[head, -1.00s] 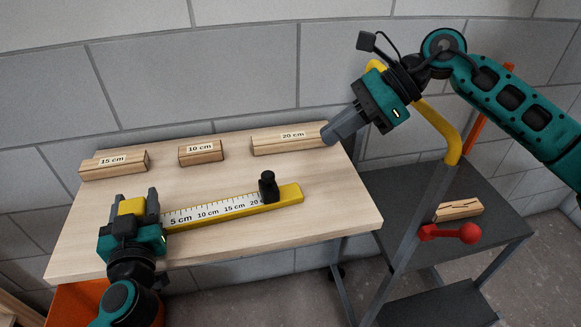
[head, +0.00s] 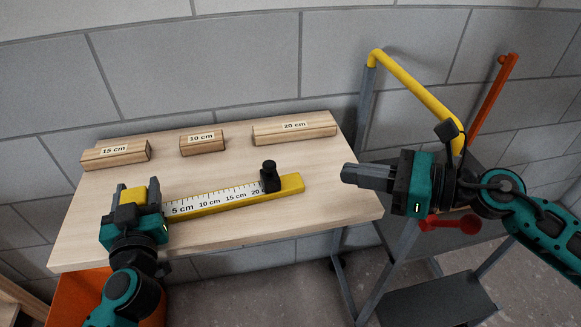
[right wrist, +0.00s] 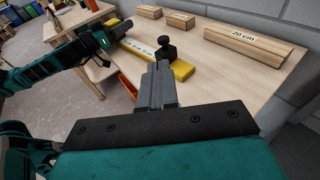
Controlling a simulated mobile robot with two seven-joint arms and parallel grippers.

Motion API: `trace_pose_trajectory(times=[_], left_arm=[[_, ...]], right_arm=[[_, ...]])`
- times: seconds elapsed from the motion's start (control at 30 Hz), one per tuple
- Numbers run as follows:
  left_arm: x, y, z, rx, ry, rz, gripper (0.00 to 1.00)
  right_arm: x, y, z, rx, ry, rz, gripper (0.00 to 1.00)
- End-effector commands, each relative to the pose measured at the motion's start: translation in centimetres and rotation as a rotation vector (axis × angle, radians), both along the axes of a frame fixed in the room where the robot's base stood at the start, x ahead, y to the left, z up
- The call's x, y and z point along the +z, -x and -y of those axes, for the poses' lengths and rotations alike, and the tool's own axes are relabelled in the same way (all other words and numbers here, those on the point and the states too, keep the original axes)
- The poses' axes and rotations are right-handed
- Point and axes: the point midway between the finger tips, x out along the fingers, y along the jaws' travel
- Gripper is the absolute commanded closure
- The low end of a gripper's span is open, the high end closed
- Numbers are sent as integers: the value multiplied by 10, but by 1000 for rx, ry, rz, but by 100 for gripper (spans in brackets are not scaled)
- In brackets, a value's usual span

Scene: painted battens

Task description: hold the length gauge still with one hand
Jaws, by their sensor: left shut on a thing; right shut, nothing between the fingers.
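The length gauge (head: 225,200) is a yellow bar with a white scale lying on the wooden table. Its scale reads 5 cm to 20 cm. A black slider with a knob (head: 270,177) stands near its right end, around the 20 cm mark. My left gripper (head: 139,196) is shut on the gauge's left end, where a yellow block shows between the fingers. My right gripper (head: 345,173) is shut and empty, to the right of the gauge's right end and apart from it. In the right wrist view the gauge (right wrist: 184,70) and slider lie beyond my right fingertips (right wrist: 162,68).
Three labelled wooden battens lie along the table's back: 15 cm (head: 116,156), 10 cm (head: 203,146) and 20 cm (head: 294,133). A dark cart with a yellow handle (head: 420,88) stands right of the table. The table's front middle (head: 230,230) is clear.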

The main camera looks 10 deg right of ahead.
Motion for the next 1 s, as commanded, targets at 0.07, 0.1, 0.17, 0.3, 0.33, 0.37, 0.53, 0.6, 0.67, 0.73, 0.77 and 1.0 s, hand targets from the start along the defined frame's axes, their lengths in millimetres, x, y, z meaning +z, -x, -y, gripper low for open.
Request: trace_pose_trajectory(times=[0.07,0.1,0.17,0.3,0.33,0.37,0.53,0.6,0.67,0.73,0.77,1.0], left_arm=[[0,0,0,0,-1,0,89],[0,0,0,0,-1,0,89],[0,0,0,0,-1,0,89],[0,0,0,0,-1,0,89],[0,0,0,0,-1,0,89],[0,0,0,0,-1,0,89],[0,0,0,0,-1,0,89],[0,0,0,0,-1,0,89],[0,0,0,0,-1,0,89],[0,0,0,0,-1,0,89],[0,0,0,0,-1,0,89],[0,0,0,0,-1,0,89]], right_arm=[[-5,8,4,-26,1,1,100],[-7,11,5,-36,2,2,100],[-8,13,8,-51,3,5,100],[-10,16,10,-66,7,9,100],[-10,16,9,-68,7,10,100],[-10,15,9,-69,7,11,100],[-12,7,-1,-68,6,12,100],[-13,1,-7,-67,7,15,100],[-14,-3,-12,-67,5,14,100],[-17,-9,-19,-67,6,14,100],[-17,-12,-23,-67,5,14,100],[-24,-37,-52,-68,3,14,100]])
